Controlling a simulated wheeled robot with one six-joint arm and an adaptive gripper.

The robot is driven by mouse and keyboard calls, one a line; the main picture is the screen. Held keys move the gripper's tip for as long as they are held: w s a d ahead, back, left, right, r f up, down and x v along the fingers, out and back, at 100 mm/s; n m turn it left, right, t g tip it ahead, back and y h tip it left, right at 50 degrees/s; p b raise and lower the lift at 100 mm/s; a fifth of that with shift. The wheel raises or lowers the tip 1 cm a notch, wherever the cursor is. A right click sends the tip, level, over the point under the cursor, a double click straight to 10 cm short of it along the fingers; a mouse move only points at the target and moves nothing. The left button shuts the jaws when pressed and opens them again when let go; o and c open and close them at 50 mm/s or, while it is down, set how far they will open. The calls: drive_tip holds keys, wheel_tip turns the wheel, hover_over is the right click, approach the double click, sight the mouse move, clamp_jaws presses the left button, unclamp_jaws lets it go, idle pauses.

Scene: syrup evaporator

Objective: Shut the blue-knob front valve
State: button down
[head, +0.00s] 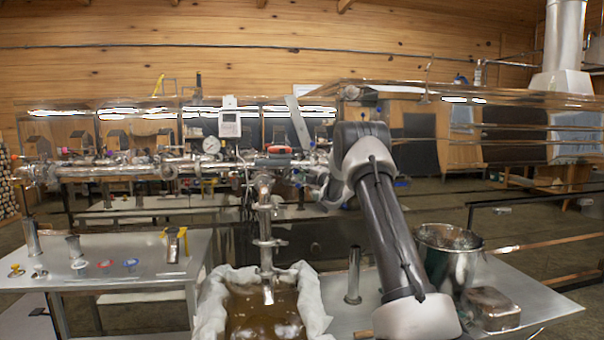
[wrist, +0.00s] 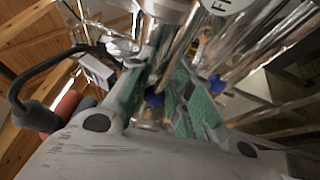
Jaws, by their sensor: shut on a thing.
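My gripper (wrist: 160,85) fills the wrist view with its green-padded fingers. A blue knob (wrist: 153,97) shows between the pads, and the gripper is shut on it. A second blue knob (wrist: 216,84) shows just right of the fingers. In the head view my arm reaches to the steel pipework (head: 265,205) at the centre, and the fingertips and knob are too small or hidden to make out there. The knob's turn and whether the valve is open cannot be told. A downward spout (head: 268,292) ends over a cloth-lined vessel of brown syrup (head: 262,318).
A red handle (head: 279,149) and a pressure gauge (head: 211,144) sit close to my gripper on the pipework. A steel bucket (head: 447,262) and a metal tin (head: 493,309) stand on the right table. The left table (head: 120,262) holds small coloured parts.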

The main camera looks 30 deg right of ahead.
drive_tip(key=s+d+r+m+t+h, duration=0.4)
drive_tip(key=d+r+m+t, duration=0.4)
drive_tip(key=m, duration=1.2)
drive_tip(key=shift+s+r+m+h, duration=0.2)
drive_tip(key=shift+s+m+h, duration=0.1)
drive_tip(key=shift+s, duration=0.3)
drive_tip(key=shift+d, duration=0.15)
drive_tip(key=c, duration=1.3)
unclamp_jaws()
drive_tip(key=shift+r, duration=0.1)
drive_tip(key=shift+s, duration=0.1)
